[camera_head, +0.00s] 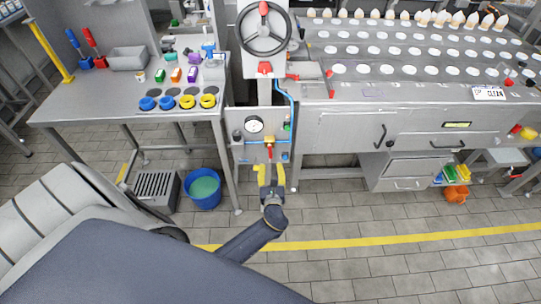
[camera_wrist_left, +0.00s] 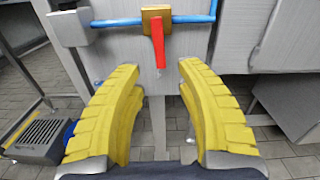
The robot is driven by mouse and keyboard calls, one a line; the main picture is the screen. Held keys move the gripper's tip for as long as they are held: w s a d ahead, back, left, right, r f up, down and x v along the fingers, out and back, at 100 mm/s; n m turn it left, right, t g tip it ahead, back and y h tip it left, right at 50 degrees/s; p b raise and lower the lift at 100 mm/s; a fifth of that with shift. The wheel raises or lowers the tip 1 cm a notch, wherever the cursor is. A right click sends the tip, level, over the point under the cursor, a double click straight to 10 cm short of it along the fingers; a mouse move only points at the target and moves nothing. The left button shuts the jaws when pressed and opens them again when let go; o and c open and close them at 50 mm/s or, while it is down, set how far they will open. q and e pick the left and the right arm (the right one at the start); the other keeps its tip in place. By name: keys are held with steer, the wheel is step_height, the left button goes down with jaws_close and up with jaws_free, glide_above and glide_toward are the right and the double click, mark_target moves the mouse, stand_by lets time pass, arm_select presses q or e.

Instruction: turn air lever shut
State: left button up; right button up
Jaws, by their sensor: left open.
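The air lever (camera_head: 270,151) is a small red handle on a brass valve (camera_head: 269,140) set in a blue air pipe on the machine's front panel. In the left wrist view the red lever (camera_wrist_left: 157,42) hangs straight down from the brass block (camera_wrist_left: 156,14). My left gripper (camera_head: 271,169) has yellow ridged fingers and is just below the lever in the head view. In the left wrist view its fingers (camera_wrist_left: 156,68) are spread wide, with the lever's lower end above and between them, apart from both. My right gripper is not in view.
A pressure gauge (camera_head: 254,124) sits above the valve. A blue bucket (camera_head: 203,189) and a grey slatted box (camera_head: 157,190) stand on the floor to the left. The steel table (camera_head: 100,105) is at left. The floor at right is mostly free.

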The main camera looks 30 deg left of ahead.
mark_target(270, 156)
arm_select(q)
steer(key=x, duration=0.7)
steer(key=shift+w+a, duration=0.15)
steer(key=shift+o, duration=0.3)
jaws_close()
